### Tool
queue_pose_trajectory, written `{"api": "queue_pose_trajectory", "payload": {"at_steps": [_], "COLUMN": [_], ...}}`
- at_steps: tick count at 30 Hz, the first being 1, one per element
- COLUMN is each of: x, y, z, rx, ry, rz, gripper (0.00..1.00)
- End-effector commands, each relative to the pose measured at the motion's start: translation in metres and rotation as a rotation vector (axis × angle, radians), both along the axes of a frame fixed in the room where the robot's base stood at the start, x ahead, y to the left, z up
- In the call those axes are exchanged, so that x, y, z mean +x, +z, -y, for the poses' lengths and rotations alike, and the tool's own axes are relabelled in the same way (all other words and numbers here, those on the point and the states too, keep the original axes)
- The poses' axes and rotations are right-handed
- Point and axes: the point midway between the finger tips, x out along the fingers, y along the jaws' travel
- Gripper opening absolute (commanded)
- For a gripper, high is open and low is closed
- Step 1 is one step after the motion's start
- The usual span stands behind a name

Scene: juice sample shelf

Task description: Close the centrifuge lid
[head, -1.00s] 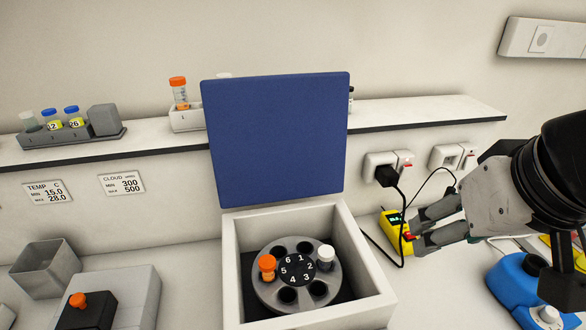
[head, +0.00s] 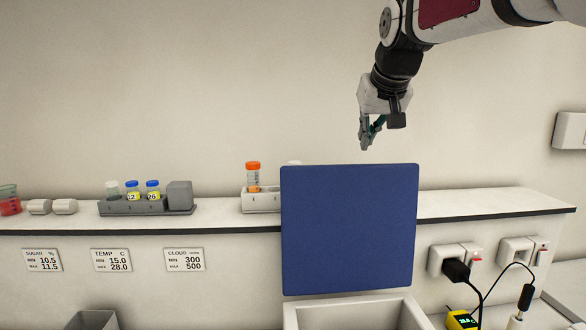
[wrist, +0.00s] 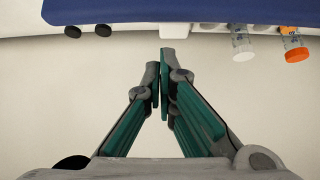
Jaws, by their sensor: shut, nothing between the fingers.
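The centrifuge lid (head: 349,230) is a blue square panel standing upright, open, at the back of the white centrifuge box (head: 356,312). The fingers (wrist: 163,52) are shut and empty. In the wrist view the lid (wrist: 180,12) runs along the top of the picture, apart from the fingertips.
A wall shelf (head: 475,205) runs behind the lid. An orange-capped tube (head: 253,177) stands in a white rack left of the lid, and a grey rack (head: 145,206) holds capped vials. Sockets with a black plug (head: 456,270) are at the right.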

Motion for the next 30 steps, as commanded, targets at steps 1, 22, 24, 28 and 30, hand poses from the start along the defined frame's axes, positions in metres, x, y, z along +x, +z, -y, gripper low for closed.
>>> {"api": "queue_pose_trajectory", "payload": {"at_steps": [1, 22, 24, 28, 30], "x": [0.012, 0.083, 0.090, 0.075, 0.066], "y": [0.000, -0.062, -0.071, -0.070, -0.070], "z": [0.002, 0.003, 0.003, 0.004, 0.004], "rx": [0.003, 0.005, 0.006, 0.005, 0.005], "ry": [-0.002, 0.000, -0.001, -0.002, -0.002], "rz": [0.006, 0.014, 0.015, 0.018, 0.019], "gripper": [0.00, 0.00, 0.00, 0.00, 0.00]}}
